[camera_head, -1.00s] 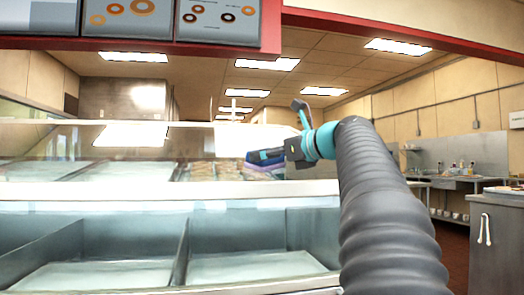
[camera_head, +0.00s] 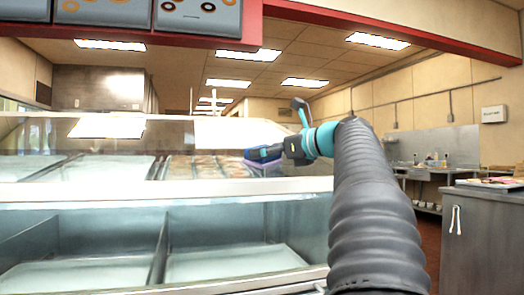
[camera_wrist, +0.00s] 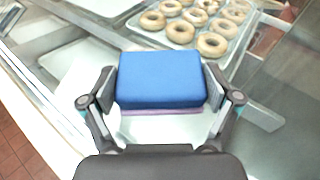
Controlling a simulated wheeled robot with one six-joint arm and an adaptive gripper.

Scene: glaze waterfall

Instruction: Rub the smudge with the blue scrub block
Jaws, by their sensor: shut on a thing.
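The blue scrub block (camera_wrist: 162,80) sits between the two fingers of my gripper (camera_wrist: 160,88) in the wrist view. The fingers are shut on its left and right sides. A purple strip shows along its lower edge. In the head view my gripper (camera_head: 272,153) reaches left over the glass display counter (camera_head: 120,192), with a bit of blue and purple at its tip. I cannot make out the smudge in either view. Whether the block touches a surface is unclear.
Trays of donuts (camera_wrist: 180,30) lie beyond the block, behind glass. Empty white trays (camera_head: 235,263) fill the lower case. A metal cabinet (camera_head: 483,240) with tongs hanging on it stands at the right. Brown tiled floor (camera_wrist: 20,150) shows at the wrist view's lower left.

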